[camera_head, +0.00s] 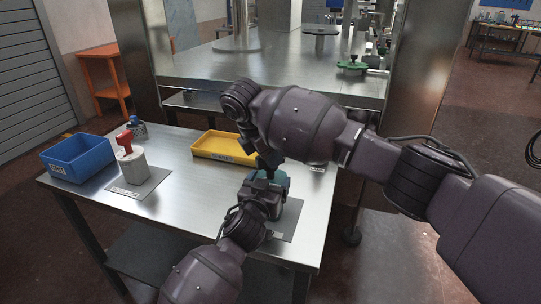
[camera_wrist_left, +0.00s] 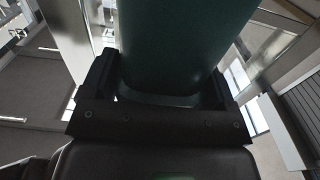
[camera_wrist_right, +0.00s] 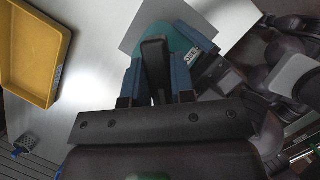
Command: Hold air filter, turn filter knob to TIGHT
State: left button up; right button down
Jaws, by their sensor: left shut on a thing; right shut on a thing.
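The teal air filter (camera_head: 282,180) stands over a grey mat (camera_head: 288,222) at the table's right front, largely covered by my arms. My left gripper (camera_head: 266,188) is shut around its body; the left wrist view shows the teal body (camera_wrist_left: 185,45) between the fingers. My right gripper (camera_wrist_right: 156,74) comes from above. Its blue-lined fingers are shut on the black bar-shaped filter knob (camera_wrist_right: 155,60), on top of the teal body (camera_wrist_right: 178,42). The knob's setting cannot be read.
A yellow tray (camera_head: 225,157) lies behind the filter. A blue bin (camera_head: 80,160) and a grey container with a red handle (camera_head: 132,167) stand at the left. The table's middle (camera_head: 190,195) is clear. A larger metal bench (camera_head: 270,68) stands behind.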

dwell(0.4)
jog(key=c, duration=1)
grip_release()
jog(key=shift+o, duration=0.2)
jog(key=v, duration=1.2)
pick_arm(q)
jog(key=o, duration=1)
jog(key=shift+c, duration=0.2)
